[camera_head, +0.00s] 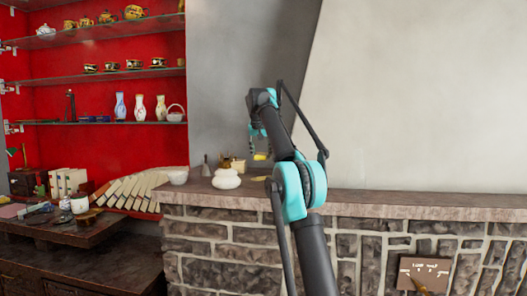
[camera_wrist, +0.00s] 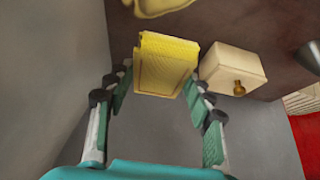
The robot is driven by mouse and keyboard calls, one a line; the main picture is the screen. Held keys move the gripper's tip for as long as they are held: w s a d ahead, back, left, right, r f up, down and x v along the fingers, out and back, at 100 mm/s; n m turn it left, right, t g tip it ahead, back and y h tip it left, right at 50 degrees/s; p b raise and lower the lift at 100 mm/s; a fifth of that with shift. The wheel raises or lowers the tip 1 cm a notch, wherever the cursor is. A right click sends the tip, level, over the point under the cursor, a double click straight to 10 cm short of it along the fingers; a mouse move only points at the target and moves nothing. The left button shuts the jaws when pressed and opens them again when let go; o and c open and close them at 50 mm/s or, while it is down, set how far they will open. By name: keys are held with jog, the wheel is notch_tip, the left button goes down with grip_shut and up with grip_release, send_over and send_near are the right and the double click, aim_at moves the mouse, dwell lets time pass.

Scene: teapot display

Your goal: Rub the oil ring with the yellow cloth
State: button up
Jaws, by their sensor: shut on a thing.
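My gripper (camera_wrist: 162,82) is shut on the yellow cloth (camera_wrist: 165,66), which spans the space between the two fingertips as a folded, ribbed piece. In the head view, the yellow cloth (camera_head: 261,156) shows as a small bright patch beside the teal fingers of my gripper, above the stone ledge. My arm hides part of that area. I cannot make out the oil ring clearly in either view.
A cream box (camera_wrist: 233,73) with a brown knob is close beside the cloth. A pale yellow object (camera_wrist: 160,5) is cut off at the wrist view's top. White stacked stones (camera_head: 226,180) and a grey bell-shaped thing (camera_head: 206,167) stand on the ledge (camera_head: 400,200).

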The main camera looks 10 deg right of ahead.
aim_at(258, 181)
jog(key=shift+w+f, duration=0.2)
jog(key=shift+f, duration=2.75)
jog(key=shift+f, duration=0.95)
jog(key=shift+s+a+r, duration=0.1)
jog(key=shift+s+a, duration=0.15)
jog(key=shift+s, duration=0.65)
jog(key=shift+s+a+r, duration=0.1)
jog(key=shift+s+a, duration=0.15)
jog(key=shift+s, duration=0.6)
jog(key=shift+s+a+f, duration=0.1)
jog(key=shift+s+a, duration=0.2)
jog(key=shift+s, duration=0.6)
jog(key=shift+s+a+f, duration=0.1)
jog(key=shift+s+a, duration=0.15)
jog(key=shift+s, duration=0.6)
jog(key=shift+s+a, duration=0.3)
jog(key=shift+s, duration=0.55)
jog(key=shift+s+a, duration=0.25)
jog(key=shift+s, duration=0.55)
